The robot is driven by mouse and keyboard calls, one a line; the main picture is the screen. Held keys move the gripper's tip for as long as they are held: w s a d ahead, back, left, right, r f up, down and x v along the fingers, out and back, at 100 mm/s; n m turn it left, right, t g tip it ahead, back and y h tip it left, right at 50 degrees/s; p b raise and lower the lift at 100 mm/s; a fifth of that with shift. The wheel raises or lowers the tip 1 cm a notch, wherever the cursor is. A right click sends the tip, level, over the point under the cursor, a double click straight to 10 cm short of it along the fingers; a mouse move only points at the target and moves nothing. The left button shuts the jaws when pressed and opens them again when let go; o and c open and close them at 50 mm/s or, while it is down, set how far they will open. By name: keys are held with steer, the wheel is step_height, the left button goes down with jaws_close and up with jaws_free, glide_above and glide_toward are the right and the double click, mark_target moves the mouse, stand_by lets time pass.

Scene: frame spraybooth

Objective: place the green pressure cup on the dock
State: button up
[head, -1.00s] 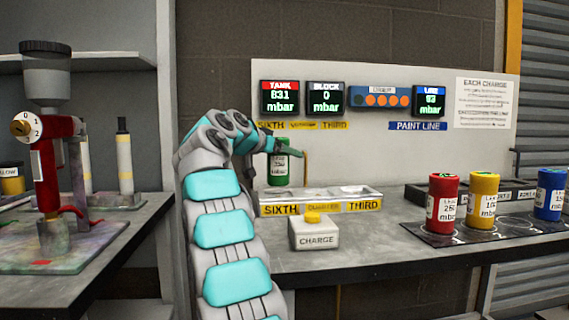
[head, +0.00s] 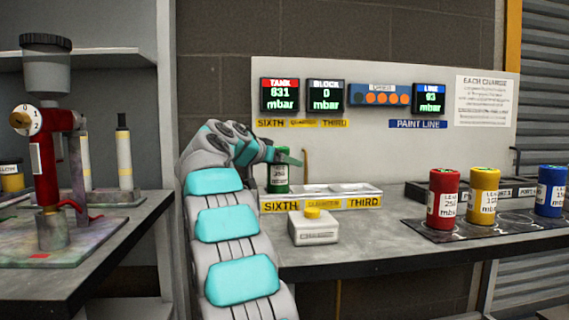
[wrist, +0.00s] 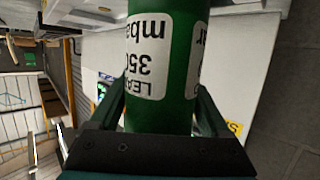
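The green pressure cup (head: 278,181) is upright at the left end of the pale dock (head: 325,202), over its SIXTH position. It fills the middle of the wrist view (wrist: 178,110), with a white label reading 350 mbar. My gripper (head: 284,158) is around the cup's upper part. In the wrist view my gripper (wrist: 163,105) has a finger on each side of the cup, shut on it. The cup's base is at the dock's level; I cannot tell whether it rests there. The dock's other two positions look empty.
A white CHARGE box (head: 314,230) with a yellow button stands before the dock. Red (head: 443,200), yellow (head: 483,198) and blue (head: 550,192) cups stand on a dark mat at right. A panel (head: 400,150) with displays rises behind. A spray stand (head: 50,170) is at left.

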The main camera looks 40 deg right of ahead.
steer(key=shift+o, duration=1.4)
steer(key=shift+a+r, duration=0.1)
steer(key=shift+r, duration=0.1)
steer(key=v, duration=1.1)
steer(key=shift+a+b, duration=0.35)
steer(key=shift+b, duration=0.1)
steer(key=shift+r, duration=0.1)
